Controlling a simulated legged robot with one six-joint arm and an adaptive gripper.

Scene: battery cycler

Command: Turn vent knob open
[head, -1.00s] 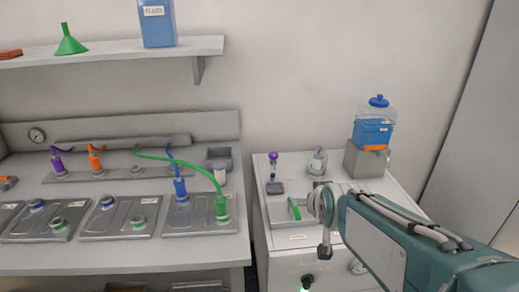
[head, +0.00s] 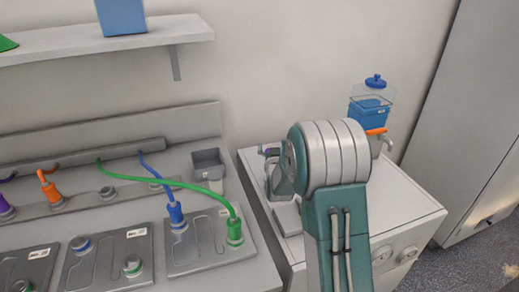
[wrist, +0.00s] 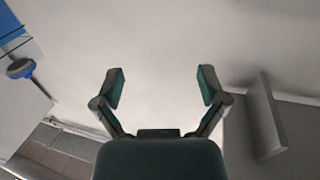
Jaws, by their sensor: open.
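I cannot tell for certain which part is the vent knob. A blue tank (head: 369,112) on the right cabinet has a round blue knob (head: 376,81) on top and an orange lever (head: 376,131) at its lower side. Two pale dials, one at left (head: 381,255) and one at right (head: 408,254), are on the cabinet front. In the wrist view my gripper (wrist: 161,86) is open and empty, facing the pale wall. The blue knob (wrist: 20,67) shows at that view's left edge, apart from my fingers. In the head view my arm hides most of my gripper.
The right cabinet (head: 425,205) stands beside the bench with metal plates (head: 205,240) and blue and green cables (head: 165,182). A shelf (head: 185,32) juts from the wall above the bench. A tall grey cabinet (head: 455,110) is at the right.

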